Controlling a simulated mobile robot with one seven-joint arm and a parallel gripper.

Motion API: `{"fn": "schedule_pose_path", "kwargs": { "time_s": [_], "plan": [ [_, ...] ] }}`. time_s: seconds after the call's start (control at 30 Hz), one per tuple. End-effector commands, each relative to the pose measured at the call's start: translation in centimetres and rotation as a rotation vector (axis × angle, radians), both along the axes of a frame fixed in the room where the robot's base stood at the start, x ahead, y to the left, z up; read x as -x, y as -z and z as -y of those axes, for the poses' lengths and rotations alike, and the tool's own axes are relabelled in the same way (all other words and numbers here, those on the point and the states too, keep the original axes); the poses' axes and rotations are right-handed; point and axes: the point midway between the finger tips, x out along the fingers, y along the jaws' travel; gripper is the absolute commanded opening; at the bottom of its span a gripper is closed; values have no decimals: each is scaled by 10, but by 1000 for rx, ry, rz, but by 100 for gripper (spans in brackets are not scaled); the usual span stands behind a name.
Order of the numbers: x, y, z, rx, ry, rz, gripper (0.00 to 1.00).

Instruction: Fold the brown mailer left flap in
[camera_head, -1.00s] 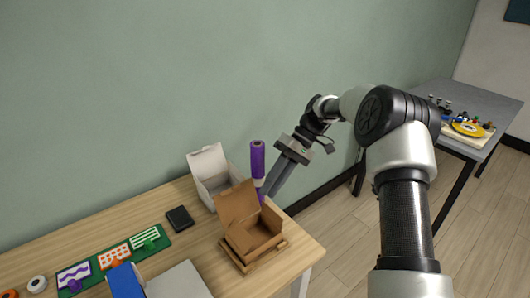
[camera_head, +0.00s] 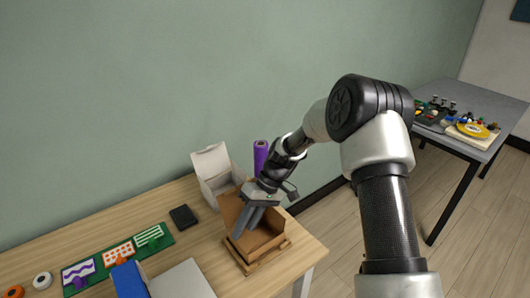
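The brown mailer (camera_head: 264,240) stands open near the right end of the wooden table, its back lid (camera_head: 229,207) raised. One side flap (camera_head: 273,220) stands up at its right. My gripper (camera_head: 238,235) reaches down over the mailer from the upper right, with its grey fingers slanting toward the mailer's left side. The fingers cover part of the lid and the inside, and the left flap cannot be made out clearly behind them. Whether the fingertips touch cardboard is not clear, and their gap is too small to judge.
The mailer rests on a wooden base (camera_head: 246,266). An open white box (camera_head: 212,170) and a purple roll (camera_head: 260,155) stand behind it. A black item (camera_head: 183,216), a green board (camera_head: 137,246), a blue box (camera_head: 128,280) and a grey panel (camera_head: 183,281) lie to the left.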

Motion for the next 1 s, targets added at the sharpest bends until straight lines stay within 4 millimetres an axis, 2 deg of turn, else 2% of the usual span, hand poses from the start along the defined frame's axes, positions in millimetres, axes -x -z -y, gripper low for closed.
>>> {"fn": "schedule_pose_path", "kwargs": {
  "time_s": [0.03, 0.4, 0.83, 1.0],
  "plan": [
    [4, -9, -4, 48, -8, 34, 21],
    [13, -11, -16, 321, -8, 239, 21],
    [20, -10, -25, 534, -6, 400, 21],
    [19, -43, -26, 527, 3, 402, 21]
  ]
}}
